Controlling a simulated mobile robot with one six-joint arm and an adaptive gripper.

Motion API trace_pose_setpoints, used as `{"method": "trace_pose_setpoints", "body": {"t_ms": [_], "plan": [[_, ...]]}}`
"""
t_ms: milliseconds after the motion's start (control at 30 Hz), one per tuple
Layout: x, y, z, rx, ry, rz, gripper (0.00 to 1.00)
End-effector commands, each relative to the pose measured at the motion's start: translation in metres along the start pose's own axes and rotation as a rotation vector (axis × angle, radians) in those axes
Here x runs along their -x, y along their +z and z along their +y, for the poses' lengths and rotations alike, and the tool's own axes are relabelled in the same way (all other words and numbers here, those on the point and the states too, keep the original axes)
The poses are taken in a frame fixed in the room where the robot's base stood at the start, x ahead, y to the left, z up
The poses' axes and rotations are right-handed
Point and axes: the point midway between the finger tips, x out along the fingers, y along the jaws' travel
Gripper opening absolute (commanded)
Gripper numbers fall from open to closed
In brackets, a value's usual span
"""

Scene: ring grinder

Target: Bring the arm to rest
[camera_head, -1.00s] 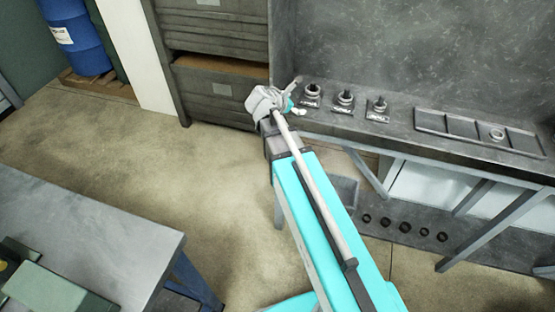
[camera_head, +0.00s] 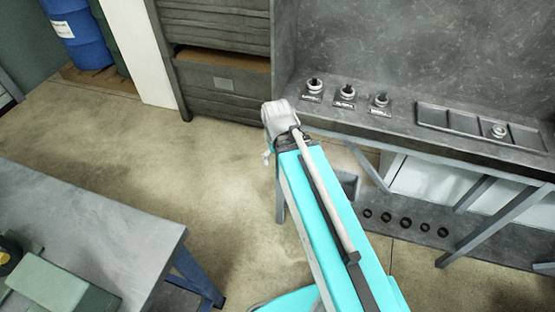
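My arm (camera_head: 325,215), turquoise with a grey bar along it, reaches up from the bottom of the head view. Its far end, a pale grey joint (camera_head: 279,116), is in front of the drawer cabinet, left of the workbench's edge. My gripper cannot be made out; it is hidden behind the arm's end or too small to tell. A small pale part shows just below the joint's left side.
A workbench (camera_head: 400,137) at the right carries three small ring stands (camera_head: 346,94) and a divided tray (camera_head: 467,124) with a ring in it. A drawer cabinet (camera_head: 213,45) stands behind. A grey table (camera_head: 95,235) is at lower left. Open floor (camera_head: 170,150) lies between.

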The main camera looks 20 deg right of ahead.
Motion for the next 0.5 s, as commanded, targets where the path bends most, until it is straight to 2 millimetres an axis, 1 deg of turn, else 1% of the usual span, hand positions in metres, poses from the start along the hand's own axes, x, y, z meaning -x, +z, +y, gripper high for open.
{"method": "trace_pose_setpoints", "body": {"t_ms": [33,167,500], "plan": [[0.0001,0.0036,-0.0029,-0.028,-0.017,-0.006,1.0],[0.0002,0.0065,-0.007,-0.067,-0.04,-0.017,1.0],[0.0021,0.0062,-0.0071,-0.069,-0.04,-0.016,1.0]]}}
